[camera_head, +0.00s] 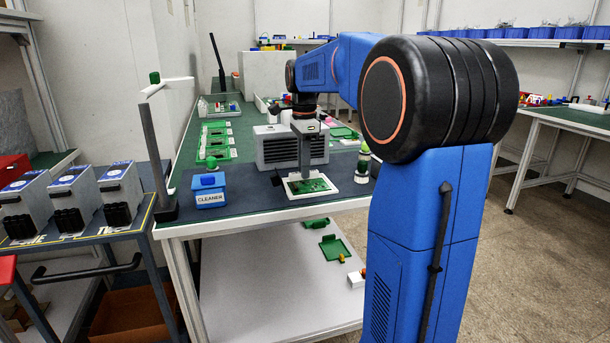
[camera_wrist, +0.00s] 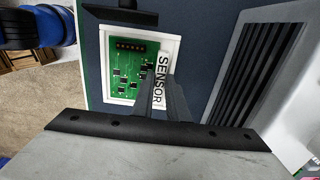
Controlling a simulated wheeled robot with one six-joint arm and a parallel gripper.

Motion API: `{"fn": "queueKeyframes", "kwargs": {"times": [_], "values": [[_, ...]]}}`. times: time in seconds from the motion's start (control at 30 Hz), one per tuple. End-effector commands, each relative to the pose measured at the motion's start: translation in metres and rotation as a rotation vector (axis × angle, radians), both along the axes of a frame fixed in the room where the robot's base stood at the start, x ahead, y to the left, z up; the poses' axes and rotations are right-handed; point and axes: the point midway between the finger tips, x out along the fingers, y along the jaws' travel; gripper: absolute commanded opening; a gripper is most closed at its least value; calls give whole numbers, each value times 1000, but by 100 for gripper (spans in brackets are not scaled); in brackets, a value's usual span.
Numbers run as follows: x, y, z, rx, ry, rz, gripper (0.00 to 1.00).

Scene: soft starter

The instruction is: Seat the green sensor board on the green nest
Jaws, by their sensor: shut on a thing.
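The green sensor board (camera_head: 313,187) lies within a white frame near the front of the bench. It also shows in the wrist view (camera_wrist: 132,72), inside the white frame (camera_wrist: 112,97) beside a white label reading SENSOR (camera_wrist: 161,78). My gripper (camera_head: 304,174) points down and is shut on the board at its edge nearest the grey vented unit. In the wrist view the fingers (camera_wrist: 168,92) close beside the label; their exact contact is hidden. I cannot tell whether the board is lifted off the frame. Green frames (camera_head: 215,142) lie at the bench's left; which is the green nest is unclear.
A grey vented unit (camera_head: 279,148) stands just behind the board. A blue CLEANER box (camera_head: 209,192) is to the left, and a green-topped bottle (camera_head: 363,165) to the right. A dark post (camera_head: 155,150) rises at the left corner. Bare mat lies between the box and frame.

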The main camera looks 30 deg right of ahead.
Motion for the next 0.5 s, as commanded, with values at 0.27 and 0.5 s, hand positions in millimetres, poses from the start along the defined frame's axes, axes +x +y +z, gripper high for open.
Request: {"fn": "queueKeyframes", "kwargs": {"times": [0.27,0.5], "values": [[1,0,34,-1,-3,0,0],[1,0,76,-1,-2,0,0]]}}
